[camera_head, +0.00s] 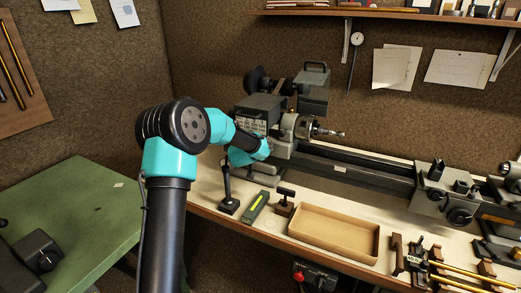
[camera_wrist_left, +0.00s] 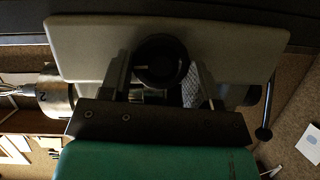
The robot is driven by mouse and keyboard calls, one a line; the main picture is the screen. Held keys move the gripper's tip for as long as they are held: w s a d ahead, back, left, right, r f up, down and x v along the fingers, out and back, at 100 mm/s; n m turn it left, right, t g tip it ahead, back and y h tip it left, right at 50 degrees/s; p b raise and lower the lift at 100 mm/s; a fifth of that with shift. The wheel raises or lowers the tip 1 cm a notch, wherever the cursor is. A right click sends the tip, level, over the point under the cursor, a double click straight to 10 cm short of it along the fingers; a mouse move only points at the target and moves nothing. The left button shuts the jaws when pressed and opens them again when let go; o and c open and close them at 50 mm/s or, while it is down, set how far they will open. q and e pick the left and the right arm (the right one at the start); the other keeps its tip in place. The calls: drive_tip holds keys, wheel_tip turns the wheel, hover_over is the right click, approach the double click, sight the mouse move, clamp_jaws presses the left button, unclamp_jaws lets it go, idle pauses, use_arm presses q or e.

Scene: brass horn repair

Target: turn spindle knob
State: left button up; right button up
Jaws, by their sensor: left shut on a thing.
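The lathe's headstock (camera_head: 262,112) stands at the back of the bench, with a metal chuck (camera_head: 302,126) on its right side. In the left wrist view a round black knob (camera_wrist_left: 162,58) with a short pale mark sits on a light grey housing (camera_wrist_left: 85,45). My left gripper (camera_wrist_left: 162,78) has one finger on each side of this knob and is shut on it. In the head view my left arm reaches to the headstock's front, and the knob cannot be made out there. My right gripper is in neither view.
A shallow cardboard tray (camera_head: 336,232) lies on the bench front. A small black stand (camera_head: 229,204) and a dark box with a yellow-green stripe (camera_head: 257,207) lie left of it. The lathe bed (camera_head: 355,170) runs right. A lever with a ball end (camera_wrist_left: 264,132) hangs beside the housing.

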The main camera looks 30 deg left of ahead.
use_arm(q)
drive_tip(key=shift+m, duration=0.3)
drive_tip(key=o, duration=0.9)
drive_tip(key=shift+s, duration=0.1)
drive_tip(key=v, duration=1.7)
drive_tip(key=shift+s+d, duration=0.1)
drive_tip(key=shift+d, duration=0.2)
